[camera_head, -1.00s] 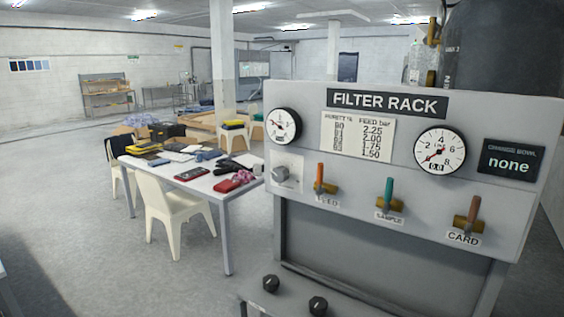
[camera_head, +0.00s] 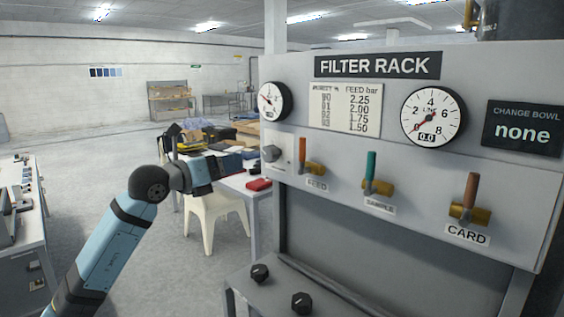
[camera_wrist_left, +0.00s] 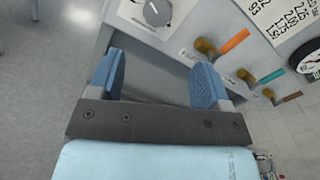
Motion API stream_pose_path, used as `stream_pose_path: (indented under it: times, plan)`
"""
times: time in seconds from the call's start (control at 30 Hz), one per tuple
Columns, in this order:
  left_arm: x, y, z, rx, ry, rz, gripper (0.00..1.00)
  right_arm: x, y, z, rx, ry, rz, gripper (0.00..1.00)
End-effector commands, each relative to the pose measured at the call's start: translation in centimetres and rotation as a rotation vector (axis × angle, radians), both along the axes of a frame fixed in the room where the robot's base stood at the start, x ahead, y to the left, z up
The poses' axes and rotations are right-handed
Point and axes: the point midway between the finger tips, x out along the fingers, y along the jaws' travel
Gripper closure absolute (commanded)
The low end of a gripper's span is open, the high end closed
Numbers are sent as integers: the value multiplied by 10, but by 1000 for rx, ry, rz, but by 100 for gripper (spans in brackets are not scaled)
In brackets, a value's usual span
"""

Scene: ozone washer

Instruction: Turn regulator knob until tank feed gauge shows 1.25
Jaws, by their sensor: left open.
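The grey regulator knob (camera_head: 271,153) sits on the filter rack's panel, below the small left gauge (camera_head: 273,101). That gauge, which I take for the tank feed gauge, is seen at a slant; its reading is too small to tell. The knob also shows at the top of the left wrist view (camera_wrist_left: 157,12), on a pale plate. My left gripper (camera_head: 228,166) is to the left of the knob, apart from it. In the left wrist view its blue fingers (camera_wrist_left: 158,80) are wide apart with nothing between them. My right gripper is not in view.
The FEED (camera_head: 303,152), SAMPLE (camera_head: 371,172) and CARD (camera_head: 471,197) levers stick out right of the knob. The LINE gauge (camera_head: 433,118) shows 0.0. Two black knobs (camera_head: 260,273) are on the lower ledge.

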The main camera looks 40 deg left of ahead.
Motion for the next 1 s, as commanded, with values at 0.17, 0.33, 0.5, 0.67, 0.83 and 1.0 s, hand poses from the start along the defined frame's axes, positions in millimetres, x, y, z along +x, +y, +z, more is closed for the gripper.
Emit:
stream_pose_path:
  times: [0.17, 0.33, 0.5, 0.67, 0.83, 1.0]
  plan:
    - [17, 0, 4, 4, 0, 7, 29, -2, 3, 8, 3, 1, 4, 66]
    - [52, -3, 6, 3, 2, 5, 29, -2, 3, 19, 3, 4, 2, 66]
    - [89, -6, 5, 3, 1, 5, 29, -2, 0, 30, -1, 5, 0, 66]
    - [116, -8, 4, 2, 0, 5, 29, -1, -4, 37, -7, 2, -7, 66]
    - [132, -10, 2, 2, -1, 4, 29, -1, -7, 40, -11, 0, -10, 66]
    - [137, -11, 0, 3, 0, 4, 29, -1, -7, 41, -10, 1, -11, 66]
